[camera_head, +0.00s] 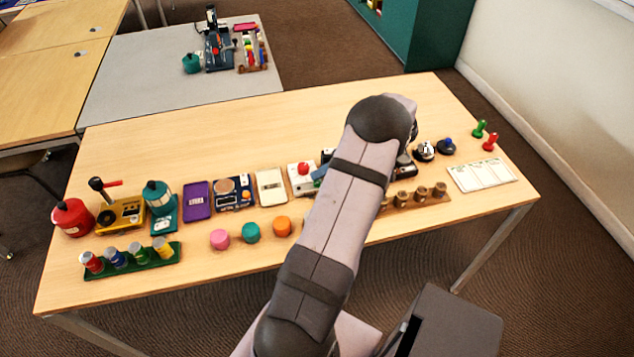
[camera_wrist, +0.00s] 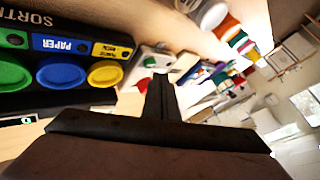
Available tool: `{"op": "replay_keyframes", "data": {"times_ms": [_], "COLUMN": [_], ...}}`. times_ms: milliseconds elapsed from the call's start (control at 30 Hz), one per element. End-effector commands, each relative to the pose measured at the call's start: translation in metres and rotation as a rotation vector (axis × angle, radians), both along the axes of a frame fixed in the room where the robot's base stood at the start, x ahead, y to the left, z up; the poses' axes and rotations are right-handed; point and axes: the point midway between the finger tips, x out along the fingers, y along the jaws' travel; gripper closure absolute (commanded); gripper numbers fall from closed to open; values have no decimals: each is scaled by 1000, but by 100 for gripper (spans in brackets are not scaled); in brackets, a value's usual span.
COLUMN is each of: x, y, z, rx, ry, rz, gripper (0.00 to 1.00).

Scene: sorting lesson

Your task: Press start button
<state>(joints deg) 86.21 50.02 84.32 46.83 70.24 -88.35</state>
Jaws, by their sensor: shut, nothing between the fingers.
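My gripper (camera_wrist: 160,82) is shut and empty in the wrist view, its dark fingers together in front of the camera. In the head view my arm hides the gripper. A black sorting box (camera_wrist: 72,17) is close on the left in the wrist view, with a green, a blue and a yellow round top and labels; one reads PAPER. A white device (camera_wrist: 140,70) with a green spot (camera_wrist: 152,62) lies beyond the fingertips, partly hidden. I cannot tell which part is the start button, or whether the fingers touch anything. In the head view, a white box with a red knob (camera_head: 303,169) stands left of my arm.
The wooden table (camera_head: 300,115) has a clear back half. Pink (camera_head: 220,239), teal (camera_head: 251,232) and orange (camera_head: 282,226) pieces lie at the front. A wooden peg block (camera_head: 420,200) and a white card (camera_head: 482,175) are to the right of my arm.

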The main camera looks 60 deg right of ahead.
Motion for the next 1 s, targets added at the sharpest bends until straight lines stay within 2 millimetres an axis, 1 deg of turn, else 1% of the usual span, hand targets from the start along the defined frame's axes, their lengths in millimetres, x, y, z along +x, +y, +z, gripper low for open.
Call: {"op": "replay_keyframes", "data": {"times_ms": [267,633,1000], "x": [0,0,0], "y": [0,0,0], "z": [-1,-9,-8], "rx": [0,0,0], "ry": [0,0,0], "rz": [0,0,0], "gripper": [100,100,100]}}
